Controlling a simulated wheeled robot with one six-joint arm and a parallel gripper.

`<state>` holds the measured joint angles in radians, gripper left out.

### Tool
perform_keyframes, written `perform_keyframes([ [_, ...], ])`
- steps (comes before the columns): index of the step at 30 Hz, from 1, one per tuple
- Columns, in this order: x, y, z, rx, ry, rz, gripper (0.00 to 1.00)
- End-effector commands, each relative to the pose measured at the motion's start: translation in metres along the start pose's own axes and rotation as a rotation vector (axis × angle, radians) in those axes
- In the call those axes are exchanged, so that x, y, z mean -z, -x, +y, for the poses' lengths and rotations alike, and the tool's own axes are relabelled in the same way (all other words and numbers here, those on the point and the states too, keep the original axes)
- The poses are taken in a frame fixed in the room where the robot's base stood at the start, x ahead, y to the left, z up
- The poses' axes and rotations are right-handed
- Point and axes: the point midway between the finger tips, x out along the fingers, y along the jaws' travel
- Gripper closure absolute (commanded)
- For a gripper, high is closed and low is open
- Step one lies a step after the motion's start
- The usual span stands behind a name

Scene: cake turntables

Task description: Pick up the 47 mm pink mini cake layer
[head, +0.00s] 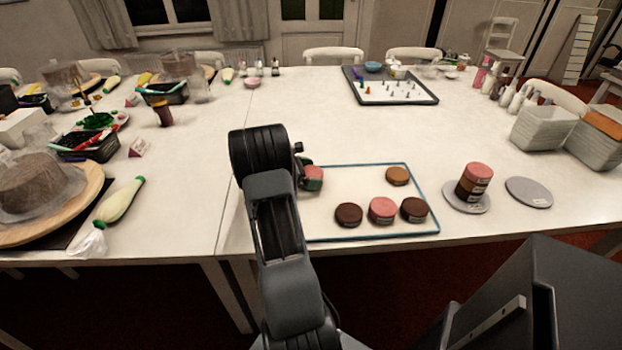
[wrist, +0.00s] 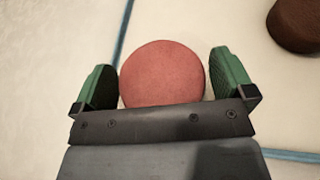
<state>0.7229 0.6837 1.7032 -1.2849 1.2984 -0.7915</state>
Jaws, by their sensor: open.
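A round pink mini cake layer (head: 313,172) sits at the left side of the blue-edged mat (head: 350,238). It fills most of the space between my green fingers in the wrist view (wrist: 162,74). My gripper (wrist: 162,68) is open, with one finger on each side of it; the left finger is very close, and I cannot tell if it touches. In the head view my arm and gripper (head: 314,185) partly hide this layer. Another pink layer (head: 382,209) lies in the mat's front row. I cannot read the sizes.
Two dark brown layers (head: 348,214) (head: 414,208) flank the front pink layer, and an orange-brown layer (head: 397,175) lies behind. A stack topped with pink (head: 477,172) stands on a grey turntable (head: 451,200). An empty grey disc (head: 528,192) is to the right.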

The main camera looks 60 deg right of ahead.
Motion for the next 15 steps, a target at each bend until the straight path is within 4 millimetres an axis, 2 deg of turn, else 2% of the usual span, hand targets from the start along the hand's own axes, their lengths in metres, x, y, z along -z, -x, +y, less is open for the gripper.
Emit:
perform_keyframes([
  [8, 0.0001, -0.0020, 0.0000, 0.000, 0.000, 0.000, 0.01],
  [15, 0.0001, -0.0018, 0.0000, 0.000, 0.000, 0.001, 0.24],
])
